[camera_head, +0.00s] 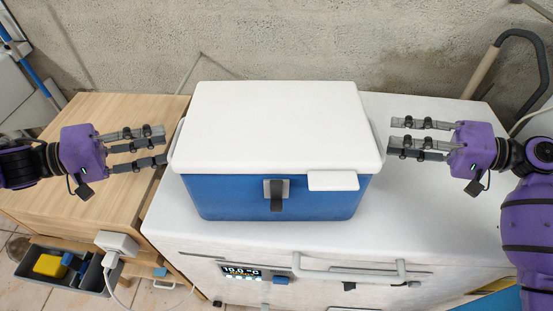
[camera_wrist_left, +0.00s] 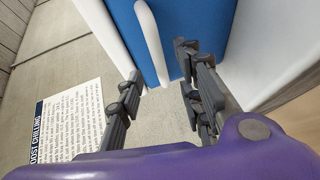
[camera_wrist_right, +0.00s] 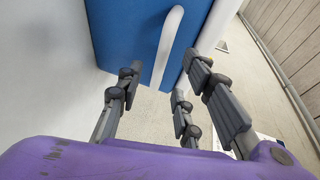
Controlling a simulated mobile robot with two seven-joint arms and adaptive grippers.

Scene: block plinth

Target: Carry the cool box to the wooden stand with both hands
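The cool box (camera_head: 270,197) is blue with a white lid and a dark front latch. It sits level on a white chest-like unit. The wooden stand (camera_head: 117,107) is the light wood surface at the left. My left gripper (camera_head: 164,146) is open at the box's left side, with its fingertips close to the white side handle (camera_wrist_left: 152,40). My right gripper (camera_head: 391,138) is open just off the box's right side, its fingers pointing at the other white handle (camera_wrist_right: 170,45). Neither gripper is closed on a handle; whether any fingertip touches cannot be told.
The white unit (camera_head: 440,200) has a temperature display (camera_head: 240,271) and a front bar handle (camera_head: 350,273). A white plug box (camera_head: 117,243) with a cable is on the wooden stand's front edge. A grey bin (camera_head: 65,277) sits below. The stand's top looks clear.

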